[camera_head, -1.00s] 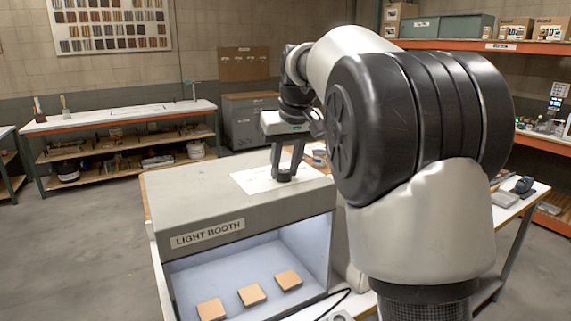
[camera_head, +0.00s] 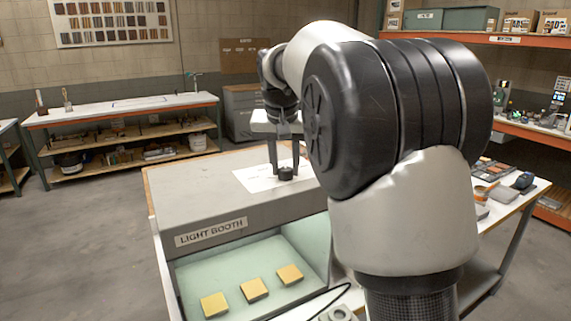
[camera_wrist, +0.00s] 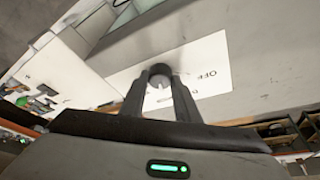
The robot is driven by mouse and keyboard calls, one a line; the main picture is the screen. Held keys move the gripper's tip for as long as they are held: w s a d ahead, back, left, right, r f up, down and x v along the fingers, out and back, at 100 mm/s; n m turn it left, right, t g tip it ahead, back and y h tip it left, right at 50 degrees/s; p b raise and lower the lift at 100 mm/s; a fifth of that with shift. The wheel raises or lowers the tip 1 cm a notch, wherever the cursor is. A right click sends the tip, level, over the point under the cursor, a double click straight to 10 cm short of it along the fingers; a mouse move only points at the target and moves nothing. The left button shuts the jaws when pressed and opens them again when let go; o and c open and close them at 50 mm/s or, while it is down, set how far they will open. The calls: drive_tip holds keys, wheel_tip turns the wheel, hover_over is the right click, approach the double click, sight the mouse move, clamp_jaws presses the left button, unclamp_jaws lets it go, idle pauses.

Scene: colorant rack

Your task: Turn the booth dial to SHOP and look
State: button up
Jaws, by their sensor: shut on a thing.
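The light booth (camera_head: 190,205) is a grey box with a LIGHT BOOTH label on its front. On its top lies a white label plate (camera_head: 253,178) with a dark round dial (camera_head: 286,173). My gripper (camera_head: 285,168) points down and is shut on the dial. In the wrist view the dial (camera_wrist: 160,70) sits between my fingertips (camera_wrist: 160,78). OFF is readable on the plate (camera_wrist: 208,60); other lettering is partly hidden by a finger, and I cannot read the dial's setting. The booth interior glows pale greenish, over several yellowish sample tiles (camera_head: 254,289).
A black cable (camera_head: 300,300) runs at the booth's front right. A side table (camera_head: 520,205) with tools stands right, behind my arm. A workbench (camera_head: 120,110) with shelves stands at the back left. The floor at left is clear.

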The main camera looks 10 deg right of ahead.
drive_tip(key=o, duration=1)
drive_tip(key=shift+r, duration=0.1)
drive_tip(key=p+v, duration=0.1)
drive_tip(key=v, duration=1.6)
drive_tip(key=shift+r, duration=0.2)
